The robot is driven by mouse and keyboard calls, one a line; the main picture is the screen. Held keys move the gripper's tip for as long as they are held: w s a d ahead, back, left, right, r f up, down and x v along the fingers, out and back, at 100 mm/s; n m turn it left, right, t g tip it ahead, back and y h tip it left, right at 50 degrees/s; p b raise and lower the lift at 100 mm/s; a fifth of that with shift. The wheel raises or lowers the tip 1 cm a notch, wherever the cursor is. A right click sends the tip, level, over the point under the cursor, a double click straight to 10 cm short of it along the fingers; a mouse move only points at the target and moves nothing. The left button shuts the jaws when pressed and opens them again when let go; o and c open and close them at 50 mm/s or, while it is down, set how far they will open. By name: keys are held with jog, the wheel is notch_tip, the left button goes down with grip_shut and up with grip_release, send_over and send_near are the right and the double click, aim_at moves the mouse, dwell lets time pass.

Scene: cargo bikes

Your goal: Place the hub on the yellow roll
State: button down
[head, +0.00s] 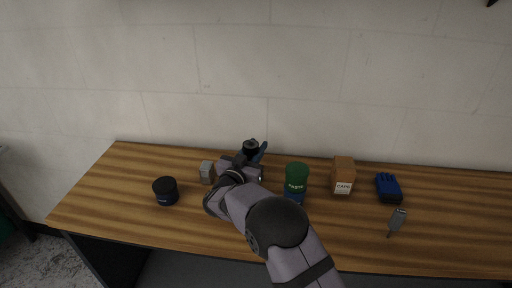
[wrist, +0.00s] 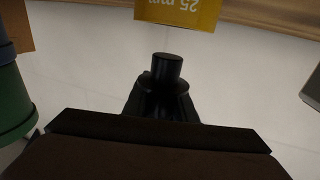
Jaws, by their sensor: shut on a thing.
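The hub (wrist: 166,70) is a small black cylinder with a wider base, held in my gripper (wrist: 163,95) in the wrist view. My gripper is shut on it.
On the wooden table (head: 120,190) stand a black can (head: 165,191), a grey box (head: 207,172), a green container (head: 297,176) with a blue part below, and a brown box (head: 343,175). The wall is behind.

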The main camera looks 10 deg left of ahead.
jog(key=shift+s+f, duration=0.15)
jog(key=shift+f, duration=0.3)
jog(key=c, duration=1.5)
grip_release()
jog(key=shift+f, duration=0.15)
jog(key=shift+o, duration=0.2)
jog(key=shift+f, duration=0.1)
jog(key=shift+d, duration=0.1)
jog(key=shift+r, duration=0.4)
jog(key=shift+s+a+r, duration=0.1)
jog(key=shift+a, duration=0.1)
jog(key=b+v, duration=0.2)
jog(key=v, duration=0.9)
jog(key=shift+s+r+b, duration=0.3)
jog(key=shift+r, duration=0.1)
jog(key=shift+a, duration=0.1)
